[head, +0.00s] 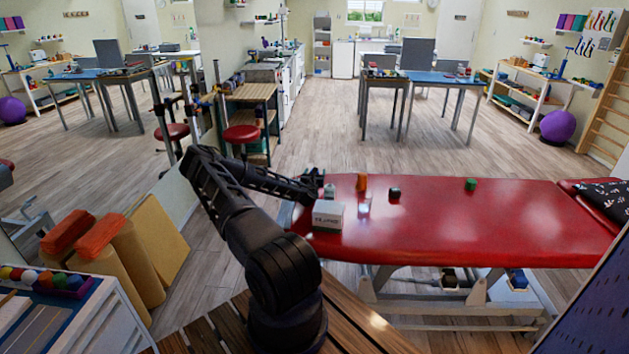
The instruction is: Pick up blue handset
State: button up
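I cannot make out a blue handset for certain. A small dark blue item (518,279) shows low under the right part of the red treatment table (490,225); it is too small to identify. A small dark item with a bluish-grey top (395,193) lies on the table, also unclear. My arm reaches from the lower middle to the table's left end. My gripper (314,184) is above that end, left of both items and apart from them. Its fingers are too small and dark to tell whether they are open or shut.
A white box (328,215) stands close to my gripper. A small greyish item (330,191), an orange item (361,182) and a green block (470,184) also stand on the table. Its middle and right are mostly clear. A red stool (241,134) stands behind my arm.

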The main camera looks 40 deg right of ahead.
jog(key=shift+w+d, duration=0.2)
jog(key=c, duration=1.1)
jog(key=shift+r, duration=0.1)
jog(key=shift+c, duration=0.2)
